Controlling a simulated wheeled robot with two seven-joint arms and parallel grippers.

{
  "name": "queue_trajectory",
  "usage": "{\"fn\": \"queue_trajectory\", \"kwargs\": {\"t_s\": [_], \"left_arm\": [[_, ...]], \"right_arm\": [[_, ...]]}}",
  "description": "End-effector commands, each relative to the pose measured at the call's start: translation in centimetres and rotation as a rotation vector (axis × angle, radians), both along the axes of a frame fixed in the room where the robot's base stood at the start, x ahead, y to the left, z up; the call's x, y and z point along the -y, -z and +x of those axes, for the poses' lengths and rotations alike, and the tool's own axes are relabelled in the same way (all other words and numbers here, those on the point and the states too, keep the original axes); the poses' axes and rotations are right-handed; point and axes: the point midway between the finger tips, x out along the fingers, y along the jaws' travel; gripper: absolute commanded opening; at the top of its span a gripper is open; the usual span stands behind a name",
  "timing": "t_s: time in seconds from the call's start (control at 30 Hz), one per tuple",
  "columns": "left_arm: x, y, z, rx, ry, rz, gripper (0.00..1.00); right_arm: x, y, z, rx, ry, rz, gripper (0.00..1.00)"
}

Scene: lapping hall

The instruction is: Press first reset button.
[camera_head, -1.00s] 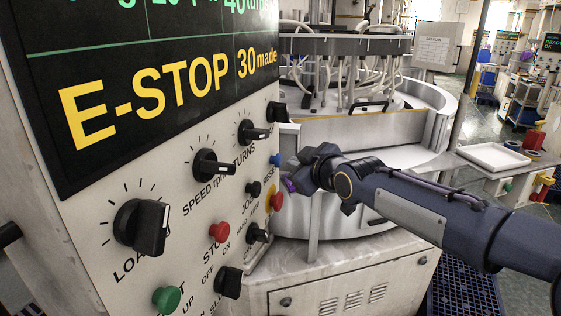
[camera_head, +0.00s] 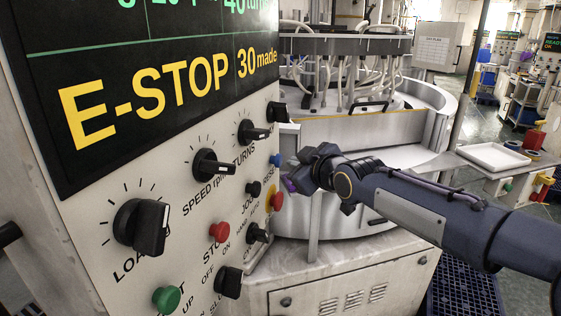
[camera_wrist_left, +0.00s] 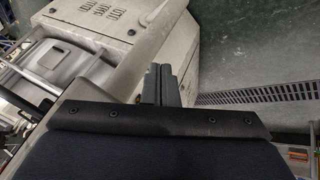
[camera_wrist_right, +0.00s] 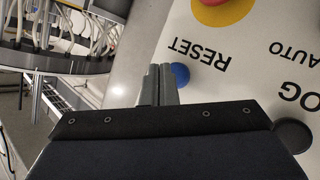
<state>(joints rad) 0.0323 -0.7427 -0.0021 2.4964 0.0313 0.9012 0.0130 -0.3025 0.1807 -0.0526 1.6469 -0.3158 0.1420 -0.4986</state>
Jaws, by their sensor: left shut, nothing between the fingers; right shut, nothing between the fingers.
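The blue reset button (camera_head: 275,159) sits on the right edge of the near machine's pale control panel (camera_head: 75,235). In the right wrist view the blue button (camera_wrist_right: 180,74) is next to the word RESET, partly behind the fingers. My right gripper (camera_head: 290,168) is shut and empty, close in front of the panel's right edge. Its fingertips (camera_wrist_right: 160,72) appear right beside the button; I cannot tell whether they touch it. My left gripper (camera_wrist_left: 159,70) is shut and empty, low over the floor near a grey cabinet; it is not in the head view.
The red-on-yellow emergency stop (camera_head: 276,200) lies just below the blue button. A black button (camera_head: 254,189), a red stop button (camera_head: 220,231), a green button (camera_head: 167,299) and several black knobs share the panel. The round lapping machine (camera_head: 350,125) stands behind my right arm.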

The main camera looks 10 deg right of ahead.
Motion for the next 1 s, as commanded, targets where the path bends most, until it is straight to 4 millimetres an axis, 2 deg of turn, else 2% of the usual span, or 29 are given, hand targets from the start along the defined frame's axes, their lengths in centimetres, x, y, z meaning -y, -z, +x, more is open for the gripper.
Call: {"fn": "queue_trajectory", "kwargs": {"t_s": [0.27, 1.0], "left_arm": [[0.00, 0.37, 0.01, 0.000, 0.000, 0.000, 0.00], [0.00, 0.57, 0.00, 0.000, 0.000, 0.000, 0.00]], "right_arm": [[-0.77, 0.02, 0.37, 0.001, -0.002, -0.001, 0.00], [-1.11, 0.02, 0.62, 0.000, 0.000, 0.000, 0.00]]}}
